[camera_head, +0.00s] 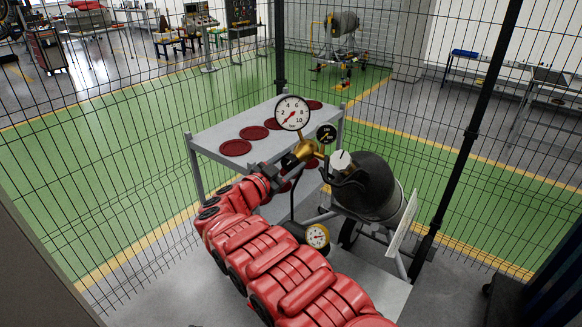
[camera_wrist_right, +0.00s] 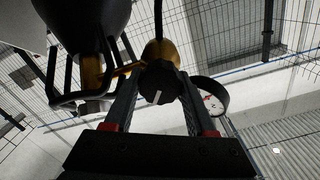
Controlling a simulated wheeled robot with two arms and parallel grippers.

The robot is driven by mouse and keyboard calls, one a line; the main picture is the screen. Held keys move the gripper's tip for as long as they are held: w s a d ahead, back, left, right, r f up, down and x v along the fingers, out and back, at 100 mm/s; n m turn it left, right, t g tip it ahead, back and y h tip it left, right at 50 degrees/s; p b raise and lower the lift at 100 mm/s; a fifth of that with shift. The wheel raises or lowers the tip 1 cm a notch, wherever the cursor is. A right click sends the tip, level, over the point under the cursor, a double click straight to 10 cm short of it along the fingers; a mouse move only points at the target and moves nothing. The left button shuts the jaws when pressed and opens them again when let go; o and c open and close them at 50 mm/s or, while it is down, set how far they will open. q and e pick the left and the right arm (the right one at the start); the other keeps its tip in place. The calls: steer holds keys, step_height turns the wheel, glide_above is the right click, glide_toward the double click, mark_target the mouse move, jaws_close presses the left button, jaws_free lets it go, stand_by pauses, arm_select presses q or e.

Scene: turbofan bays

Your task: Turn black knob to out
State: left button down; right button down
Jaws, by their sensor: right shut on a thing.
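The black knob (camera_wrist_right: 160,84) sits between my right gripper's two fingers in the right wrist view. It has a white mark on its face and brass fittings behind it. My right gripper (camera_wrist_right: 158,92) is shut on the knob. In the head view my right gripper (camera_head: 290,162) reaches the brass regulator (camera_head: 307,150) from the lower left, and the knob is mostly hidden there. A white pressure gauge (camera_head: 292,113) and a small black dial with a yellow pointer (camera_head: 326,133) stand above the regulator. My left gripper is not in view.
A dark gas cylinder (camera_head: 370,188) on a cart stands right of the regulator. A second small gauge (camera_head: 317,236) is below. A grey table (camera_head: 215,138) with several dark red discs lies behind. A black wire fence (camera_head: 460,150) encloses the area.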

steer(key=n, duration=0.1)
steer(key=n+b, duration=0.1)
steer(key=n, duration=0.1)
steer(key=shift+a+f+n+b, duration=0.15)
steer(key=shift+f+n+b, duration=0.1)
steer(key=shift+n+b, duration=0.4)
steer(key=shift+n, duration=1.45)
steer(key=c, duration=1.6)
jaws_free()
steer(key=c, duration=1.6)
jaws_free()
steer(key=shift+c, duration=1.1)
jaws_free()
steer(key=shift+r, duration=0.1)
